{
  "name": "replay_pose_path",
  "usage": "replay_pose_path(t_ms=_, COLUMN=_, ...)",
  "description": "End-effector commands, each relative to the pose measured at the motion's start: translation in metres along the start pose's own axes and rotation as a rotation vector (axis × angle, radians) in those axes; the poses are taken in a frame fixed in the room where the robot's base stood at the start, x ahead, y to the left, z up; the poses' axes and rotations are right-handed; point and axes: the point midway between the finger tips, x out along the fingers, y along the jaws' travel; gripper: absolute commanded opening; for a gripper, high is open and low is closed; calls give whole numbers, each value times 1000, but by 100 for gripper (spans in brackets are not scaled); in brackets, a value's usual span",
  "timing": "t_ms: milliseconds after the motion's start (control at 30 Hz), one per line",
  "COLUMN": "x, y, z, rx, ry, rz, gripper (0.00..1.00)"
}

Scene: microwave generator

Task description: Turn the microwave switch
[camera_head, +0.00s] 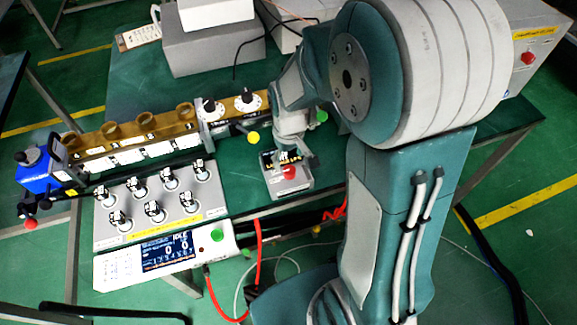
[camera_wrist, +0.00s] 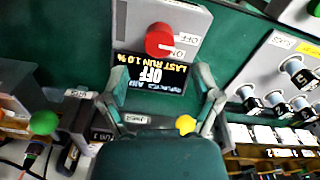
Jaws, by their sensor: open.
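The microwave switch looks to be a red round knob (camera_wrist: 160,40) on a small grey box (camera_wrist: 196,18) in the wrist view. In the head view my gripper (camera_head: 287,153) is just behind the knob, partly hidden.
A panel with several grey knobs (camera_head: 105,237) and a white meter with a screen (camera_head: 167,250) stand left of the box. A brass waveguide row (camera_head: 150,128) with white dials runs behind them. Grey boxes (camera_head: 212,48) stand at the back. Red cables hang at the front edge.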

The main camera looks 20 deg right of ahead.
Motion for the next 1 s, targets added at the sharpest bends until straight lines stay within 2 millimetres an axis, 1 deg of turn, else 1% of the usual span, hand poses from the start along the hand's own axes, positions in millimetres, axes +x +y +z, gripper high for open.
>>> replay_pose_path(t_ms=33, x=-12, y=0, z=-2, rx=0, ry=6, rz=2, gripper=81)
replay_pose_path(t_ms=100, x=-26, y=0, z=-1, rx=0, ry=6, rz=2, gripper=81)
replay_pose_path(t_ms=200, x=-42, y=0, z=-2, rx=-1, ry=4, rz=1, gripper=81)
replay_pose_path(t_ms=333, x=-55, y=0, z=-1, rx=-1, ry=2, rz=1, gripper=81)
replay_pose_path(t_ms=467, x=-59, y=0, z=-1, rx=-1, ry=-1, rz=0, gripper=81)
replay_pose_path(t_ms=900, x=-59, y=0, z=-1, rx=0, ry=-1, rz=0, gripper=81)
replay_pose_path(t_ms=1000, x=-65, y=-1, z=2, rx=7, ry=14, rz=4, gripper=81)
